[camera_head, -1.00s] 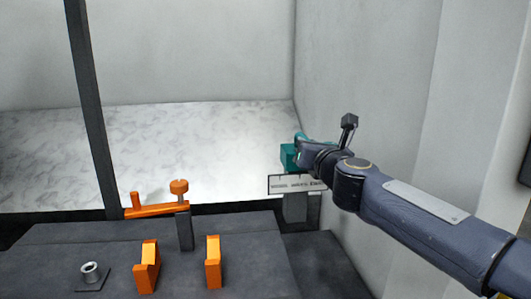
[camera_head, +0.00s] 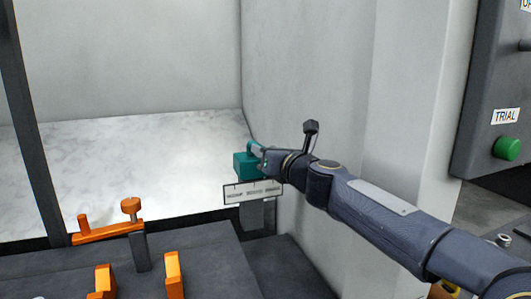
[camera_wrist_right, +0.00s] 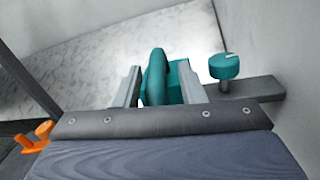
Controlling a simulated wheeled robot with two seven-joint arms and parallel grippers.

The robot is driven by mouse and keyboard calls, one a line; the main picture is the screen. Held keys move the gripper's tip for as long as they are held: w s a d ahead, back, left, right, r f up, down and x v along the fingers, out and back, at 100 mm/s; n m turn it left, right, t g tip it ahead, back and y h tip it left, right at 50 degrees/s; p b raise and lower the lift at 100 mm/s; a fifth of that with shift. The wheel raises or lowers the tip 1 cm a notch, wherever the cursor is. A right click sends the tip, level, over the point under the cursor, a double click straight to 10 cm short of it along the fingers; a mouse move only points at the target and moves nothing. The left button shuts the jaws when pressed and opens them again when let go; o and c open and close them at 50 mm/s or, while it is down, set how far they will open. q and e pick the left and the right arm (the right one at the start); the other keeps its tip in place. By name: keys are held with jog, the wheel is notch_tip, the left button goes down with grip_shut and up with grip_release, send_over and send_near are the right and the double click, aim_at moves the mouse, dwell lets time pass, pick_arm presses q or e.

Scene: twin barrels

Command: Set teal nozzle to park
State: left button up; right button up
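The teal nozzle (camera_head: 246,166) is a teal block in the middle of the head view, just above a white label plate (camera_head: 253,193) whose text I cannot read. My right gripper (camera_head: 262,155) is at its right side and partly covers it. In the right wrist view my right gripper's (camera_wrist_right: 160,85) two grey fingers stand apart, with an upright rounded teal part (camera_wrist_right: 155,76) between them. A gap shows beside that part, so I see no firm grip. A teal round knob (camera_wrist_right: 224,67) with a white mark stands right of the fingers. My left gripper is out of view.
An orange lever with a knob (camera_head: 107,231) is at the left, behind two orange blocks (camera_head: 174,276) on a dark surface. A pale wall (camera_head: 310,90) rises close behind my right arm. A dark panel with a green button (camera_head: 507,148) labelled TRIAL is at the right.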

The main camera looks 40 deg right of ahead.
jog(key=shift+o, duration=0.2)
jog(key=shift+a, duration=0.1)
jog(key=s+p, duration=0.2)
jog(key=s, duration=0.5)
jog(key=shift+s+a, duration=0.35)
jog(key=shift+a, duration=0.1)
